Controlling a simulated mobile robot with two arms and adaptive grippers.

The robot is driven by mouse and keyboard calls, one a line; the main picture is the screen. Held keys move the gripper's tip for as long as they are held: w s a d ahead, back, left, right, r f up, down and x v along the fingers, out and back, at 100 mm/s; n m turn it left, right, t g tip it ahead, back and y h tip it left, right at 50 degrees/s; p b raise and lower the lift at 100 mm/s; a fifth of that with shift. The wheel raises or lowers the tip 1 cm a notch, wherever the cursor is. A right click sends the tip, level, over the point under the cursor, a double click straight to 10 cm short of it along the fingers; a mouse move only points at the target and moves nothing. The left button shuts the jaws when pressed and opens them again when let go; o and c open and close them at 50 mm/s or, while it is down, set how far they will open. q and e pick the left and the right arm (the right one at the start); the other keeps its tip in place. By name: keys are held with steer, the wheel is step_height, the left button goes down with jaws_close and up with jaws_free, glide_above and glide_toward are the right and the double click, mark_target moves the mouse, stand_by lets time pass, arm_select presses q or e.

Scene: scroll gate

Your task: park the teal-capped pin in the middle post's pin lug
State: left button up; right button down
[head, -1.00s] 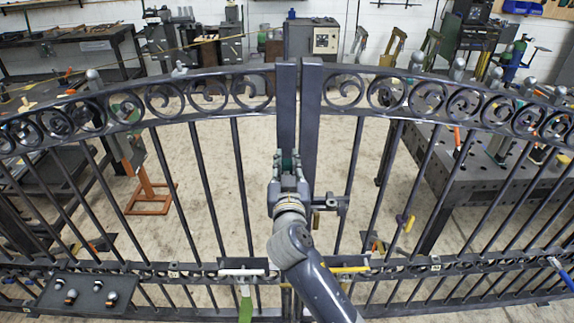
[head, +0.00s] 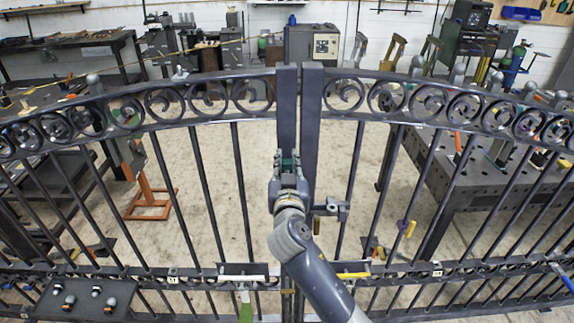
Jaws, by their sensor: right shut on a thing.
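The gate's two dark upright posts, the left one (head: 287,100) and the right one (head: 312,110), stand side by side at the centre of the head view. My right gripper (head: 288,158) is in front of the left of these posts, shut on a small teal thing, the teal cap (head: 287,162) of the pin. The fingers hide most of the pin, and I cannot tell whether it touches the post or sits in a lug. A dark bracket-like fitting (head: 331,209) sticks out just right of my gripper; the pin lug itself is not clear. My left gripper is not in view.
A dark tray (head: 40,305) with several small knobbed parts hangs at the lower left. A white-handled tool (head: 243,278) and a yellow bar (head: 353,275) sit on the lower rail. Gate bars and scrollwork (head: 208,97) flank the posts. A workbench (head: 480,180) stands behind, right.

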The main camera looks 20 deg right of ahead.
steer(key=shift+f+b+x, duration=0.15)
steer(key=shift+x, duration=0.5)
steer(key=shift+f+b+x, duration=0.15)
steer(key=shift+x, duration=0.5)
steer(key=shift+w+f, duration=0.15)
steer(key=shift+f+b, duration=0.7)
steer(key=shift+f, duration=0.5)
steer(key=shift+f+b, duration=1.5)
steer(key=shift+b, duration=0.4)
steer(key=c, duration=1.3)
jaws_free()
steer(key=shift+c, duration=0.2)
steer(key=v, duration=1.2)
